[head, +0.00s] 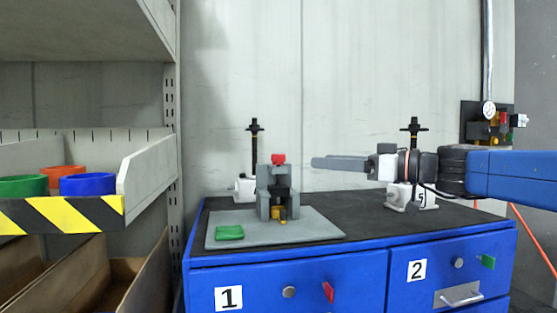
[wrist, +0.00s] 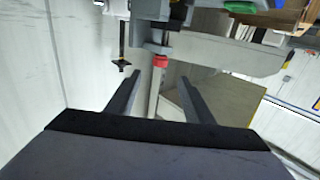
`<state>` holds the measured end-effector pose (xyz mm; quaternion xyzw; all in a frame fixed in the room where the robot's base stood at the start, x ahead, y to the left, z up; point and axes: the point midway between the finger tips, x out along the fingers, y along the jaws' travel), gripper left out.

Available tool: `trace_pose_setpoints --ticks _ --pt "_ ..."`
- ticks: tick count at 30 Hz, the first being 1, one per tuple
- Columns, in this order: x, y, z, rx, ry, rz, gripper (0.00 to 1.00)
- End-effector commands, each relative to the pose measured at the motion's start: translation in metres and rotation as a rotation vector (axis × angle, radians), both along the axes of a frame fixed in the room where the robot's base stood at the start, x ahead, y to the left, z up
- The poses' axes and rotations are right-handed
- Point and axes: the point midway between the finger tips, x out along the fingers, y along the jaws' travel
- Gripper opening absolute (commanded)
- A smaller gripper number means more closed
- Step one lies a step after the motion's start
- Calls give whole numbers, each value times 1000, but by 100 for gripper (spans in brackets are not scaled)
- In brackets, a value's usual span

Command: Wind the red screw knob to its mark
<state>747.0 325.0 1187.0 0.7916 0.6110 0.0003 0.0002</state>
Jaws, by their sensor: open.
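The red screw knob (head: 278,159) sits on top of a grey screw jack (head: 278,190), which stands on a light grey plate (head: 310,229) on the cabinet top. In the wrist view the red knob (wrist: 160,62) shows beyond the fingers, between their lines but apart from them. My gripper (head: 315,163) is to the right of the knob at about its height, with a gap between. In the wrist view my gripper (wrist: 160,80) has its two fingers spread and nothing between them. I cannot make out the mark.
A green block (head: 230,233) lies on the plate. A blue drawer cabinet (head: 350,270) carries it all. A shelf with bins (head: 150,165) stands at left.

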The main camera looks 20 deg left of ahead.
Motion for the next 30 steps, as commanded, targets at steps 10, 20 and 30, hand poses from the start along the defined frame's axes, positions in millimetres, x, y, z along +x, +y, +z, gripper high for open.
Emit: trace_pose_setpoints --ticks 10,20,30 --pt "15 61 -1 0 2 5 48" --pt "30 115 -1 -1 1 3 48" --pt "37 143 0 0 1 2 48"
